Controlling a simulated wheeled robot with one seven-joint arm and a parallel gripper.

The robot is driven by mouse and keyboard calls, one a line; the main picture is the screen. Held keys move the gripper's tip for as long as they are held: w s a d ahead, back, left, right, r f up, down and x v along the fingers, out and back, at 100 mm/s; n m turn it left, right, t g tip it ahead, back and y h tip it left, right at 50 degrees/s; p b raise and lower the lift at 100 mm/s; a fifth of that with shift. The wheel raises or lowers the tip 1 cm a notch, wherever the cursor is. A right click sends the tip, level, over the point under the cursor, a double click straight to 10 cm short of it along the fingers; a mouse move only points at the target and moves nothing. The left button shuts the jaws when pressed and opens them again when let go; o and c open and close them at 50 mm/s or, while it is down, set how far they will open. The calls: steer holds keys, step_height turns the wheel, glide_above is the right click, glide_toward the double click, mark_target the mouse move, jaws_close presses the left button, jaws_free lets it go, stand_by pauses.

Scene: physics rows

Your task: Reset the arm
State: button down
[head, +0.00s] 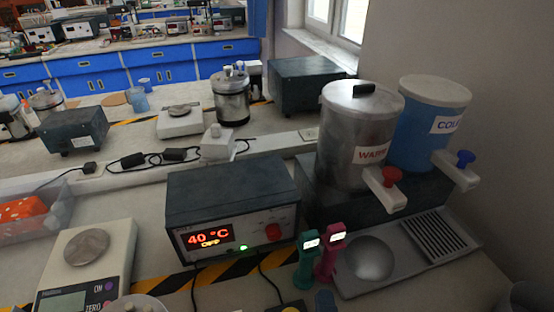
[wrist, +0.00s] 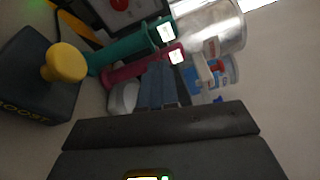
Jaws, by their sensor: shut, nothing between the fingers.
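My gripper (wrist: 160,142) shows in the wrist view as two dark slabs across the lower middle. They lie together with only a thin seam between them, and nothing is held. The gripper is apart from the teal device (wrist: 130,47) and the pink device (wrist: 140,66), which stand beyond it. I cannot make out my gripper in the head view.
In the head view, a heater box (head: 232,205) reads 40 °C. The teal (head: 306,262) and pink (head: 329,252) devices stand beside it. A steel urn (head: 352,135) and blue urn (head: 432,120) stand right. A yellow-knobbed box (wrist: 40,85) is left in the wrist view.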

steer(key=s+d+r+n+g, duration=0.1)
steer(key=s+d+r+n, duration=0.1)
steer(key=s+d+n, duration=0.2)
steer(key=s+d+r+n+g, duration=0.1)
steer(key=s+d+r+n, duration=0.1)
steer(key=s+d+n, duration=0.3)
steer(key=s+d+r+n+g, duration=0.1)
steer(key=s+d+r+n, duration=0.2)
steer(key=s+n, duration=0.8)
steer(key=s+d, duration=0.1)
steer(key=s, duration=0.3)
steer(key=shift+s+d+b, duration=0.25)
steer(key=shift+d+b, duration=0.1)
